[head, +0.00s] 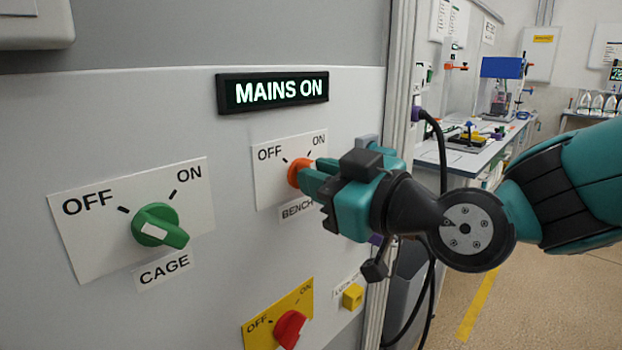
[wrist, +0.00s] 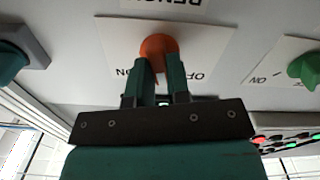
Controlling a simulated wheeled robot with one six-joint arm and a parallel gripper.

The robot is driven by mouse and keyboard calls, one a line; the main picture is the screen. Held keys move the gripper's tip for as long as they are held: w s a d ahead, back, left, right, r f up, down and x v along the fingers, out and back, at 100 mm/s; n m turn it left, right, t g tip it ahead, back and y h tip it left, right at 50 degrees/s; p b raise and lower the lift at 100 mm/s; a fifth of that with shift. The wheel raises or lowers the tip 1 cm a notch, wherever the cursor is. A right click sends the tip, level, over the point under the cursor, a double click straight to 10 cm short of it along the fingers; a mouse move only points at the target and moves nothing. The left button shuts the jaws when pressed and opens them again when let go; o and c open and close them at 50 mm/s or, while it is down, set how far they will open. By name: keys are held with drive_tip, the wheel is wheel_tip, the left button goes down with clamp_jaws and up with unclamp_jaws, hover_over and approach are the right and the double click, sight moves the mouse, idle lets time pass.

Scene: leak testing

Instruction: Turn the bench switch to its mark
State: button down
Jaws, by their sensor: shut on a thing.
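The bench switch is an orange knob (head: 297,172) on a white plate (head: 268,190) with OFF and ON marks, above a partly covered BENCH label. My gripper (head: 312,176) comes from the right and its fingers are shut on the orange knob. In the wrist view the orange knob (wrist: 158,46) sits between the two teal fingertips (wrist: 160,62), and the plate's lettering is upside down. The fingers hide the knob's handle, so I cannot tell exactly which mark it points to. A lit sign (head: 272,91) above reads MAINS ON.
A green CAGE knob (head: 158,227) is to the left. A red knob (head: 290,328) on a yellow plate and a small yellow block (head: 352,296) are below. A black cable (head: 437,150) hangs right of the panel. A workbench (head: 460,160) stands behind my arm.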

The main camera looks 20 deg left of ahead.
drive_tip(key=shift+f+b, duration=0.15)
drive_tip(key=shift+b, duration=0.5)
drive_tip(key=n+b, duration=0.5)
drive_tip(key=b, duration=0.2)
drive_tip(key=c, duration=0.8)
unclamp_jaws()
drive_tip(key=shift+b+v, duration=1.7)
drive_tip(key=shift+v, duration=1.3)
